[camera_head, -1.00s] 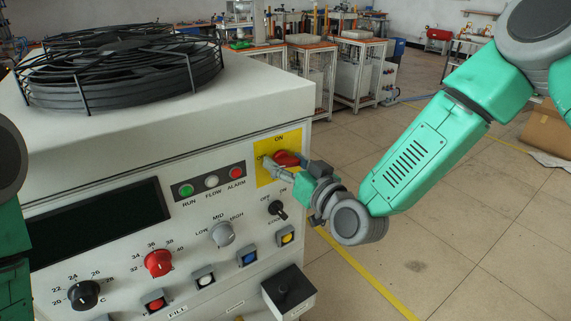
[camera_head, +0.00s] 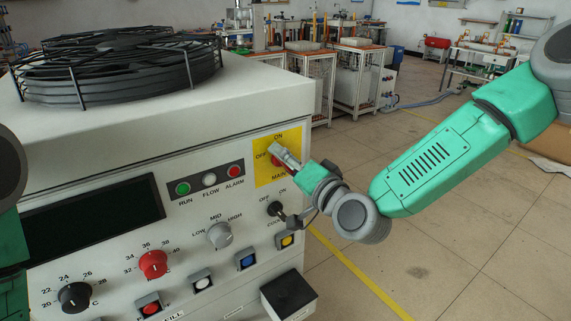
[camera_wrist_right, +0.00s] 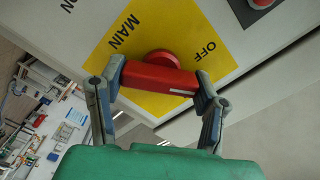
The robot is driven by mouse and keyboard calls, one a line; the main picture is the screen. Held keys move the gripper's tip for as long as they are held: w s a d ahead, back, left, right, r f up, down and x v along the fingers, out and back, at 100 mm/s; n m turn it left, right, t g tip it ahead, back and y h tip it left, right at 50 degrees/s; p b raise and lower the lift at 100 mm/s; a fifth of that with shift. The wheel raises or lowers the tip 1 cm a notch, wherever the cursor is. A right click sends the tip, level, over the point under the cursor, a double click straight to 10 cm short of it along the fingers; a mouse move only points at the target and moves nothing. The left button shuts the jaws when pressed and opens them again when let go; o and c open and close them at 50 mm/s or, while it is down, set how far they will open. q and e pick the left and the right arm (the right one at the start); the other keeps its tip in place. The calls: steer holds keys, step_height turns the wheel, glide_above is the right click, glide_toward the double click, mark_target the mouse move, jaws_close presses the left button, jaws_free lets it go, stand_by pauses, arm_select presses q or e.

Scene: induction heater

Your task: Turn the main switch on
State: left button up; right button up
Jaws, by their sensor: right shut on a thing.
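The main switch is a red rotary handle (camera_wrist_right: 158,78) on a yellow plate (camera_wrist_right: 128,62) at the upper right of the white machine's front. In the head view the yellow plate (camera_head: 291,139) shows ON, OFF and MAIN labels, and only a little red of the handle (camera_head: 275,161) shows behind my fingers. My right gripper (camera_head: 281,157) is at the switch. In the right wrist view its two fingers stand at either end of the red handle, shut on it. My left gripper is not in view; only part of my left arm shows at the left edge.
Below the plate are a black cooling switch (camera_head: 275,209) and a yellow button (camera_head: 286,240), close under my right wrist. A black box (camera_head: 288,292) juts out lower down. A black fan guard (camera_head: 118,68) sits on top. The floor to the right is clear.

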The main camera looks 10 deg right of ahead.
steer(key=shift+w+d+r+m, duration=0.2)
steer(key=shift+r+m, duration=0.05)
steer(key=shift+m, duration=0.15)
steer(key=o, duration=1.2)
steer(key=shift+f, duration=0.2)
steer(key=shift+c, duration=0.2)
steer(key=v, duration=1.1)
steer(key=shift+s+d, duration=0.2)
steer(key=shift+s, duration=0.15)
steer(key=shift+f, duration=0.2)
